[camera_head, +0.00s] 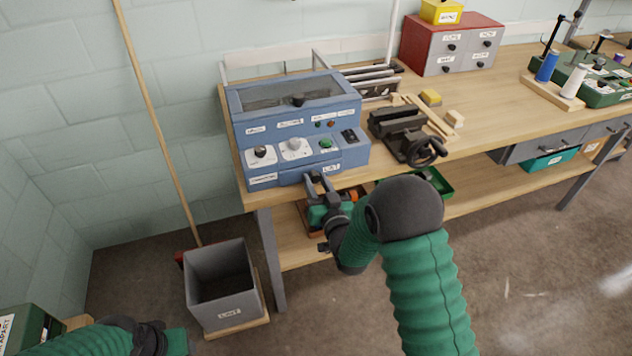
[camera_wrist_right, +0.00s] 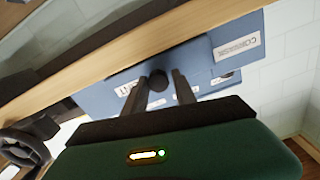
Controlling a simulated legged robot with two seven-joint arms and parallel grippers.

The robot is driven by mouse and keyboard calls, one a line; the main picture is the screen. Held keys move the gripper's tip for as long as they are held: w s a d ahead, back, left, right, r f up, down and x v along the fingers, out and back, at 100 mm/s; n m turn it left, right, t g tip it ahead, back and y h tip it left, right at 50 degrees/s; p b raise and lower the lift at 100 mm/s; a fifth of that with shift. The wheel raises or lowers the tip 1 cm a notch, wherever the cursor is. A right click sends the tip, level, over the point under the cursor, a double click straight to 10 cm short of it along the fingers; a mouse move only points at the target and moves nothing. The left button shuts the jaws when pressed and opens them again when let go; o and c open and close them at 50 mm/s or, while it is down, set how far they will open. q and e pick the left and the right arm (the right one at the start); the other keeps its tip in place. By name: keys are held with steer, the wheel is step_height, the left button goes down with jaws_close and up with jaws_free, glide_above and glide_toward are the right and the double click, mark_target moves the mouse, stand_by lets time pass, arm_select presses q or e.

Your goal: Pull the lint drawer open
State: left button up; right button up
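The blue machine (camera_head: 300,165) stands on the left end of the workbench. Its lint drawer (camera_head: 323,172) is a low blue front at the lower right, with a white label; it looks flush with the machine. My right gripper (camera_head: 316,183) is just in front of the drawer. In the right wrist view, its two dark fingers (camera_wrist_right: 161,83) are apart, on either side of a dark round knob (camera_wrist_right: 158,79) by the drawer's label (camera_wrist_right: 127,88). I cannot tell whether they touch the knob. My left arm shows at the lower left of the head view; its fingertips do not show.
A grey lint bin (camera_head: 222,285) stands on the floor below. A dark vise (camera_head: 408,135) is right of the machine on the bench (camera_head: 500,95). A wooden pole (camera_head: 158,125) leans on the wall. A green tray (camera_head: 437,182) sits on the lower shelf.

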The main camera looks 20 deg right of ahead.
steer(key=shift+d, duration=0.15)
jaws_close()
stand_by(0.9)
